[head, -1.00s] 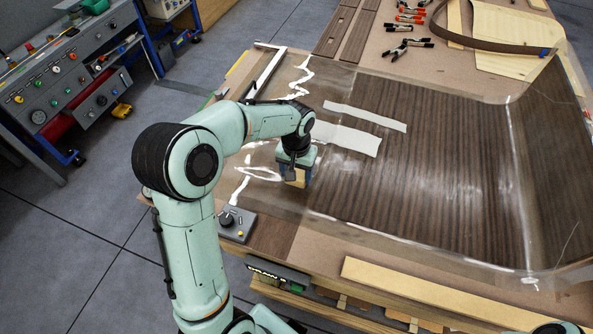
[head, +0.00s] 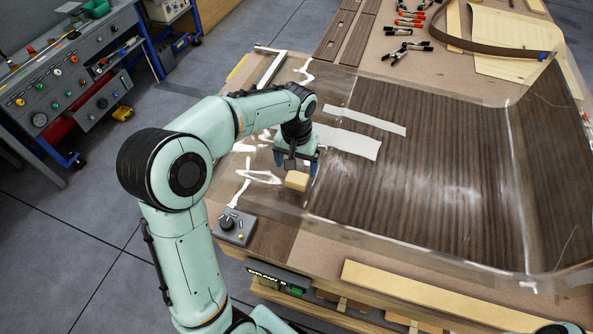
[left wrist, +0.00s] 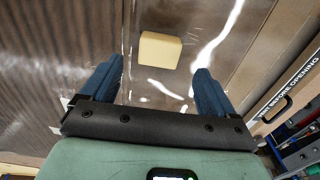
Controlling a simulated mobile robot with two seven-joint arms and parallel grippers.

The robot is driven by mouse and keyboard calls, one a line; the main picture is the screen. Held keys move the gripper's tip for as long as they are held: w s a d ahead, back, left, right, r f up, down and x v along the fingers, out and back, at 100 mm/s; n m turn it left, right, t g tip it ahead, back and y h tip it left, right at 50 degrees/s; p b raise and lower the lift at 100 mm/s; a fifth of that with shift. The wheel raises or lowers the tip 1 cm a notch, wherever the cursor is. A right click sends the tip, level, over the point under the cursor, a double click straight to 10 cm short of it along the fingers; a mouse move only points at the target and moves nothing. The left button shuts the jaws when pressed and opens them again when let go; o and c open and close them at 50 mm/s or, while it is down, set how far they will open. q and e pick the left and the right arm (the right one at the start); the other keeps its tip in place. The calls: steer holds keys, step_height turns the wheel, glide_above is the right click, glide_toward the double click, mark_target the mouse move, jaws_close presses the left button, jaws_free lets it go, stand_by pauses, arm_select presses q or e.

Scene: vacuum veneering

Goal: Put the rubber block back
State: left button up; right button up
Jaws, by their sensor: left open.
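The rubber block (head: 297,180) is a small tan block lying on the clear film near the left end of the table. It also shows in the left wrist view (left wrist: 160,51), ahead of the fingertips and between their lines. My left gripper (head: 297,160) is just behind the block in the head view. In the left wrist view my left gripper (left wrist: 151,80) has its two blue fingers wide apart with nothing between them. The block looks clear of both fingers. My right gripper is not in view.
A control box with a knob (head: 236,227) sits at the table's near left corner. Pale strips (head: 347,141) lie on the dark veneer (head: 430,180). Several clamps (head: 408,50) lie at the back. A wooden strip (head: 430,293) lies along the front edge.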

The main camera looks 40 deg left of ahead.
mark_target(297, 178)
arm_select(q)
step_height(297, 178, up, 6)
steer(key=shift+r+p, duration=0.2)
steer(key=shift+p, duration=0.1)
steer(key=shift+f, duration=0.1)
stand_by(0.4)
